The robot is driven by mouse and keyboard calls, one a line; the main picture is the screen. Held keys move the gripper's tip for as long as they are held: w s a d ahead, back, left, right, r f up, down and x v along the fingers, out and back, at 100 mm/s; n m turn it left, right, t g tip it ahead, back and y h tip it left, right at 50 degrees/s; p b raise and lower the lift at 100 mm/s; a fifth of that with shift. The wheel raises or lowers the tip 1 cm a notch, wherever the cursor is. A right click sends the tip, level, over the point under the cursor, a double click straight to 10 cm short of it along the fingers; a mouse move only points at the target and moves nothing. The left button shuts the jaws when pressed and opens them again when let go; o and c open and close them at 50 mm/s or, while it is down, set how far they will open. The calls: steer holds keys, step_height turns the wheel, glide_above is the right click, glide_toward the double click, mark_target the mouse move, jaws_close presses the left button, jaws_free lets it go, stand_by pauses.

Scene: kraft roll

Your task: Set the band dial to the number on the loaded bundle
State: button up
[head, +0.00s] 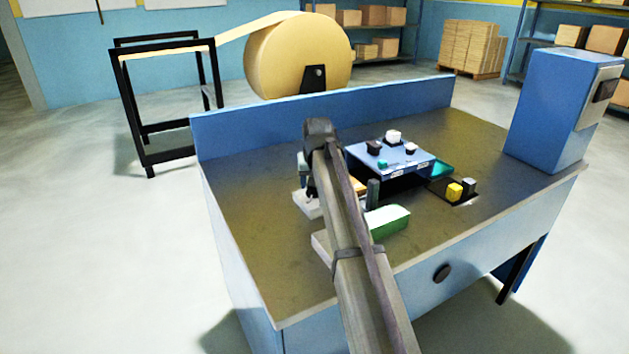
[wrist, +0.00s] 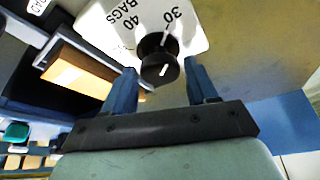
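The band dial (wrist: 160,60) is a black knob with a short white mark, on a white plate (wrist: 97,20) printed "BAGS", "40" and "30". The mark slants up and right, roughly toward the 30 side. My gripper (wrist: 163,78) is open, with one blue finger on each side of the knob; I cannot tell whether they touch it. An orange-brown block with a pale edge (wrist: 75,75), likely the loaded bundle, lies in a dark bay left of the dial; no number is readable on it. In the head view my arm hides the dial; part of the orange block (head: 358,185) shows.
A blue panel with several knobs (head: 408,163) stands beside the bay. A green block (head: 387,221) lies in front, and yellow (head: 454,192) and grey buttons are to the right. A blue cabinet (head: 545,110) stands at the right end. The bench's left surface (head: 250,235) is clear.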

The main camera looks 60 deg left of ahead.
steer(key=shift+o, duration=1.2)
steer(key=v, duration=1.3)
steer(key=shift+d+r, duration=0.2)
steer(key=shift+r, duration=0.15)
